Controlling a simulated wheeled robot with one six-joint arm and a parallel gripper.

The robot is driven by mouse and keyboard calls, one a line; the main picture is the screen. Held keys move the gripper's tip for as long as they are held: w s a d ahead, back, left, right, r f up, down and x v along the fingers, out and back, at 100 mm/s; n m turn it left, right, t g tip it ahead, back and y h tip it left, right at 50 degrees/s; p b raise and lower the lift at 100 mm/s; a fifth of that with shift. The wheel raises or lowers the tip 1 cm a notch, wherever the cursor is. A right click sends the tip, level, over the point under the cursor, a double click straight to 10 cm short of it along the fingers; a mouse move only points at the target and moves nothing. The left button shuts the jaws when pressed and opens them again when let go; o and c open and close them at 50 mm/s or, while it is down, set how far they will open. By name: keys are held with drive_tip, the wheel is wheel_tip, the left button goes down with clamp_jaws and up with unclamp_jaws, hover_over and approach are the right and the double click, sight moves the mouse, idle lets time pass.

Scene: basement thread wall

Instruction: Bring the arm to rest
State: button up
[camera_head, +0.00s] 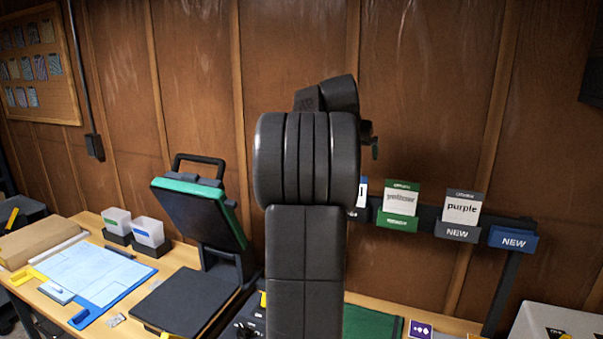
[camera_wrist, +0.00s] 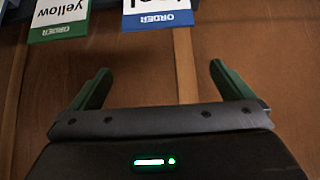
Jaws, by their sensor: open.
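My arm (camera_head: 306,250) stands upright in the middle of the head view and hides part of the bench and wall behind it. Its upper end is folded over toward the wall. In the wrist view my gripper (camera_wrist: 160,88) is open, with its two green fingers wide apart and nothing between them. The fingers point toward the bare brown wood wall (camera_wrist: 240,45). A small green finger part shows at the right of the arm's top in the head view; the rest of the gripper is hidden there.
A dark rail on the wall holds cards: "yellow" (camera_head: 401,203), "purple" (camera_head: 463,208) and a blue "NEW" holder (camera_head: 513,239). An open heat press (camera_head: 200,215) stands left of my arm. Two white bins (camera_head: 148,231), a blue clipboard (camera_head: 95,270) and a green mat (camera_head: 372,323) are on the bench.

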drive_tip(key=shift+w+d+f, duration=0.1)
drive_tip(key=shift+w+f, duration=0.15)
drive_tip(key=shift+f, duration=0.35)
drive_tip(key=shift+w+d+f, duration=0.1)
drive_tip(key=shift+w+f, duration=0.1)
drive_tip(key=shift+f, duration=0.35)
drive_tip(key=shift+s+r, duration=0.1)
